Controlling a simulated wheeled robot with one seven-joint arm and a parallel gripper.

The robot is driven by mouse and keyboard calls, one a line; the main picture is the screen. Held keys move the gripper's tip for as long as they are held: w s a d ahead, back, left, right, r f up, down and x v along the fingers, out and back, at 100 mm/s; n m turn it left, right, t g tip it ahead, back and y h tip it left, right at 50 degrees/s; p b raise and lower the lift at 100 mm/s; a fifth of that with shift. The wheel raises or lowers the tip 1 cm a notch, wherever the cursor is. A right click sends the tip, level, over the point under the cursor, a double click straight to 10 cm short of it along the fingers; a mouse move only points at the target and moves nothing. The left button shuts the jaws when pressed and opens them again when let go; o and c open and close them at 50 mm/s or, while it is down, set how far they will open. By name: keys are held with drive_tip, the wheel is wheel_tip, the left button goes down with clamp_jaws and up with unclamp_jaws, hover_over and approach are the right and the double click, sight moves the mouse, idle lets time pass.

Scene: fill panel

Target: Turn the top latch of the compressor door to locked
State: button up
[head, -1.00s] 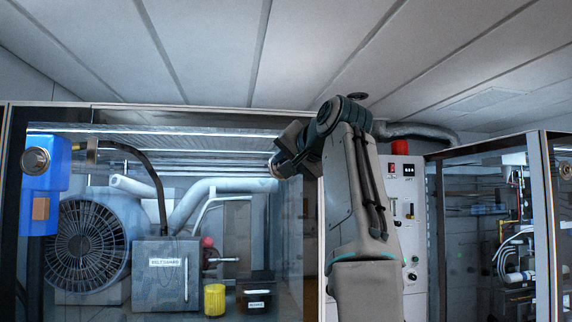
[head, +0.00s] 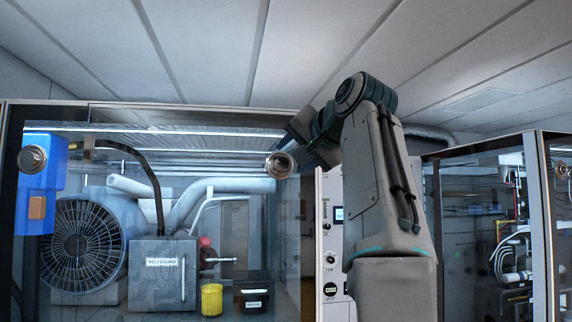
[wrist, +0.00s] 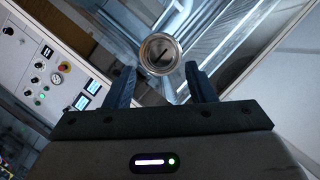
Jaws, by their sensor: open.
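A round metal latch (head: 278,165) sits at the upper right of the glass cabinet door (head: 245,235) in the head view. In the wrist view the latch (wrist: 159,54) is a shiny ring with a dark recessed middle and a slanted bar or slot in it. I cannot read its locked or unlocked mark. My gripper (wrist: 160,70) is open, with its two blue fingers spread left and right of the latch's lower edge. I cannot tell whether they touch it. In the head view the arm's end is right of the latch, and the fingertips are unclear.
A fan (head: 82,245) and a belt guard box (head: 162,275) stand behind the glass. A blue box (head: 40,185) with another round fitting is at left. A control panel (head: 332,240) stands behind my arm. Another glass cabinet (head: 480,225) is at right.

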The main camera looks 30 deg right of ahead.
drive_tip(key=v, duration=0.8)
drive_tip(key=shift+w+f, duration=0.1)
drive_tip(key=shift+f, duration=0.05)
drive_tip(key=w+a+f+n+g+y+b, duration=0.1)
drive_tip(key=w+a+f+g+b, duration=0.2)
drive_tip(key=f, duration=1.2)
drive_tip(key=a+f+n+g, duration=0.1)
drive_tip(key=a+f+g, duration=0.25)
drive_tip(key=f, duration=1.15)
drive_tip(key=s+a+f+n+g+b, duration=0.1)
drive_tip(key=s+f, duration=0.4)
drive_tip(key=f, duration=0.6)
drive_tip(key=s+a+f+n+g, duration=0.2)
drive_tip(key=s+a+f, duration=0.3)
drive_tip(key=f, duration=0.6)
drive_tip(key=s+a+f+n+g+h+b, duration=0.1)
drive_tip(key=s+a+f+n+g, duration=0.1)
drive_tip(key=f, duration=1)
drive_tip(key=s+a+n, duration=0.1)
drive_tip(key=s+n, duration=0.1)
drive_tip(key=s, duration=0.1)
drive_tip(key=shift+a+b, duration=0.3)
drive_tip(key=shift+b, duration=0.05)
